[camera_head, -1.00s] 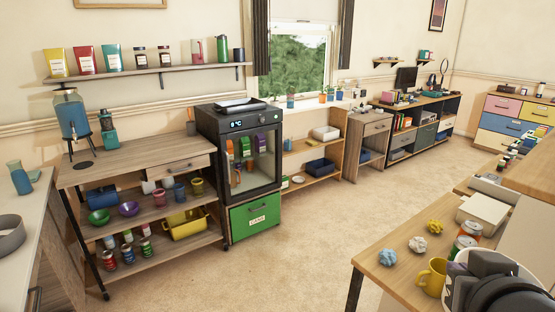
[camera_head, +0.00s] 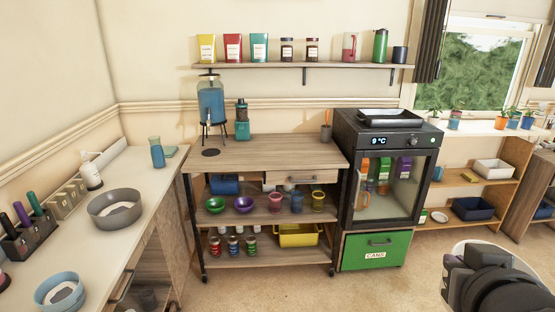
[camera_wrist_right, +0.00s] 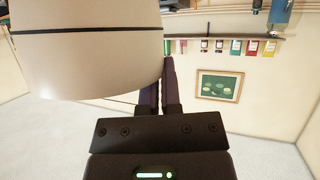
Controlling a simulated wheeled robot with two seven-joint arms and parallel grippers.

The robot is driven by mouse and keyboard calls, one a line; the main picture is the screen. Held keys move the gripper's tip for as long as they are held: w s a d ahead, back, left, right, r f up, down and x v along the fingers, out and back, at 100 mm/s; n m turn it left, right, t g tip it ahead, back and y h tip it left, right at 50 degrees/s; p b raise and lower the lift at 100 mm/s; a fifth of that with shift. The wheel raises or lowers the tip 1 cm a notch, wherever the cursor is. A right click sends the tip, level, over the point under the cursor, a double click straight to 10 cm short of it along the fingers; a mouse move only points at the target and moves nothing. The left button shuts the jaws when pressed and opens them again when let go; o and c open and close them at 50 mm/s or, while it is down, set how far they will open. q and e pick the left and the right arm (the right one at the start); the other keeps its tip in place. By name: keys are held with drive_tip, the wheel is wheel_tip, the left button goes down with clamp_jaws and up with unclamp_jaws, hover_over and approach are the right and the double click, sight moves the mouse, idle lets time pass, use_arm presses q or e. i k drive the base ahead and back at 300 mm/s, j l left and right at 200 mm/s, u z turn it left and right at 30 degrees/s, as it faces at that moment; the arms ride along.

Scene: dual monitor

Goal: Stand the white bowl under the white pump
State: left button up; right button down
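The white pump bottle (camera_head: 90,170) stands upright on the left counter, in the head view. Its nozzle is small and sits high on the bottle. A white rounded body, which appears to be the white bowl (camera_head: 472,243), shows as a pale rim around my right gripper (camera_head: 480,275) at the lower right. In the right wrist view the white bowl (camera_wrist_right: 85,60) is large, with a dark line around it. My right gripper's fingers (camera_wrist_right: 160,75) are close together at its edge and appear shut on it; one fingertip is hidden. My left gripper is out of view.
A grey bowl (camera_head: 115,209) sits on the left counter close in front of the pump bottle, and a light blue bowl (camera_head: 62,291) is nearer. A dark rack (camera_head: 28,238) holds markers. A wooden cart (camera_head: 262,155) and a glass-door fridge (camera_head: 385,180) stand ahead. Floor before them is clear.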

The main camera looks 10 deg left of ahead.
sight(113, 186)
drive_tip(key=i+j+u, duration=0.15)
drive_tip(key=i+u, duration=0.2)
drive_tip(key=i, duration=0.2)
drive_tip(key=i+u, duration=0.35)
drive_tip(key=i, duration=0.25)
drive_tip(key=i+l+u, duration=0.15)
drive_tip(key=i+u, duration=0.2)
drive_tip(key=i, duration=0.2)
drive_tip(key=i+u, duration=0.25)
drive_tip(key=u, duration=0.25)
drive_tip(key=i+l+u, duration=0.1)
drive_tip(key=i+u, duration=0.2)
drive_tip(key=u, duration=0.2)
drive_tip(key=i+l+u, duration=0.15)
drive_tip(key=u, duration=0.35)
drive_tip(key=i+l+u, duration=0.3)
drive_tip(key=u, duration=0.2)
drive_tip(key=i+l+u, duration=0.1)
drive_tip(key=l+u, duration=0.25)
drive_tip(key=u, duration=0.15)
drive_tip(key=i+l+u, duration=0.1)
drive_tip(key=l+u, duration=0.4)
drive_tip(key=j, duration=0.1)
